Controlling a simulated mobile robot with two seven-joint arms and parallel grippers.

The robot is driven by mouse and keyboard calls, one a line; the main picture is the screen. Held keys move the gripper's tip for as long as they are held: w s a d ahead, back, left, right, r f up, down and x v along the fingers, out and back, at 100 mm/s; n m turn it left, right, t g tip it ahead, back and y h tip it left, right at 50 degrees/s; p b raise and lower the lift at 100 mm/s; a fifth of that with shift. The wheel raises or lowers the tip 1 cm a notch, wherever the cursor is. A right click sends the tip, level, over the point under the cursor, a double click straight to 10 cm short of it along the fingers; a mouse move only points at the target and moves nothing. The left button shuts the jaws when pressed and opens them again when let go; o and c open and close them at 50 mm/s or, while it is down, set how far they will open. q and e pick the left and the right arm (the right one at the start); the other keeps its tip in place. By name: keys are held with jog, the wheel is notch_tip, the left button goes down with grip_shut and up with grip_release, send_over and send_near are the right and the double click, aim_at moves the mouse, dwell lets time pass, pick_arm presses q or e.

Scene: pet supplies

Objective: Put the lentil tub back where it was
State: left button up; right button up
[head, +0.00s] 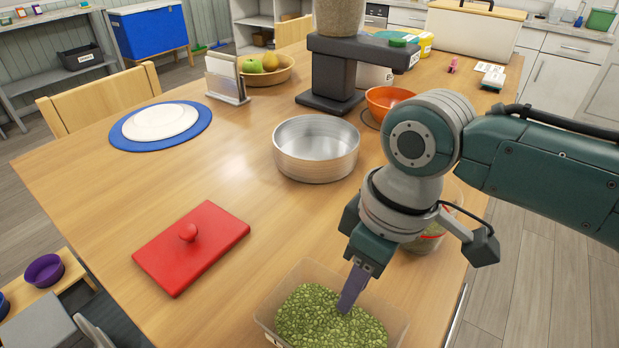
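A clear tub (308,273) of green lentils (318,320) is at the front edge of the picture, its near side cut off. My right gripper (352,290) points down at the tub's far right side. One grey-purple finger shows over the lentils, with its tip at or near them. The other finger is hidden, so I cannot tell whether the gripper is closed on the tub's wall. A red lid (190,247) with a round knob lies flat to the left. My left gripper is not in view.
A steel bowl (316,148) stands mid-table. Behind my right wrist is a partly hidden clear container (428,241) with green contents. An orange bowl (388,100) and a dark stand (332,75) are farther back.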

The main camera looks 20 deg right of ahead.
notch_tip(320, 180, up, 12)
jog(key=d+p, duration=0.2)
jog(key=s+a+f+m+t+y, duration=0.1)
jog(key=s+a+f+m+t, duration=0.2)
jog(key=s, duration=0.5)
jog(key=s+d+m+h, duration=0.2)
jog(key=s+d, duration=0.4)
jog(key=s, duration=0.1)
jog(key=shift+r+m+h, duration=0.3)
jog(key=shift+r, duration=0.1)
jog(key=shift+d, duration=0.1)
